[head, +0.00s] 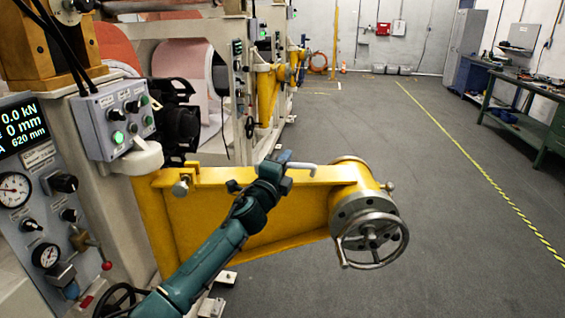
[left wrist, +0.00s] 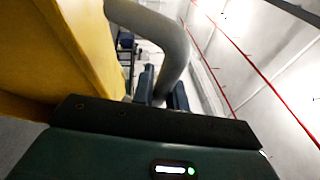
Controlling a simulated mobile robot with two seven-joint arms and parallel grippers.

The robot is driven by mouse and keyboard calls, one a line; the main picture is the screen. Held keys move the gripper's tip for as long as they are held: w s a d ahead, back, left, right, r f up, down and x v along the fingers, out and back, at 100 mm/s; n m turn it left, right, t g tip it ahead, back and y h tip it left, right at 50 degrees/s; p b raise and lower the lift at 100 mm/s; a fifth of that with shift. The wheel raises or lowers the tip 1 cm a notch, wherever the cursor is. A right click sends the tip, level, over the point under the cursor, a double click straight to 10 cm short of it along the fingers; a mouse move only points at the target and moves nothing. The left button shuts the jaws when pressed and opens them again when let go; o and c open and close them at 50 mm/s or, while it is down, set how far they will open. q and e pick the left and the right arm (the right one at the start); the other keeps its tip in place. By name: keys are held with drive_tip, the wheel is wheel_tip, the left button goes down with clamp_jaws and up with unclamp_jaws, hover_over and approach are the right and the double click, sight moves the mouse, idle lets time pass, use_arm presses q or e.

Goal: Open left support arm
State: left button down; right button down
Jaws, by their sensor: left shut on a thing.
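The yellow support arm (head: 196,212) reaches out to the right from the machine, with a round flanged hub (head: 352,176) and a grey handwheel (head: 371,241) at its free end. A light grey bent handle (head: 305,167) sits at its top edge; the handle also shows large in the left wrist view (left wrist: 172,36). My left gripper (head: 284,165) is shut on the handle. In the left wrist view my left gripper's dark fingers (left wrist: 163,97) are around the lower end of the handle, and the yellow arm fills the left side. My left arm hides part of the support arm's face. My right gripper is not in view.
A control box (head: 113,118) and a panel with gauges (head: 30,190) stand close at the left. Another machine with a yellow arm (head: 267,90) is behind. Open grey floor (head: 450,250) lies to the right, with a yellow-black line and a green workbench (head: 525,125) beyond it.

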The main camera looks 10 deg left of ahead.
use_arm(q)
drive_tip(key=shift+s+d+r, duration=0.15)
drive_tip(key=shift+s, duration=0.15)
drive_tip(key=c, duration=1.4)
unclamp_jaws()
drive_tip(key=shift+s+a, duration=0.25)
drive_tip(key=shift+s, duration=0.05)
drive_tip(key=v, duration=1.2)
drive_tip(key=shift+s, duration=0.15)
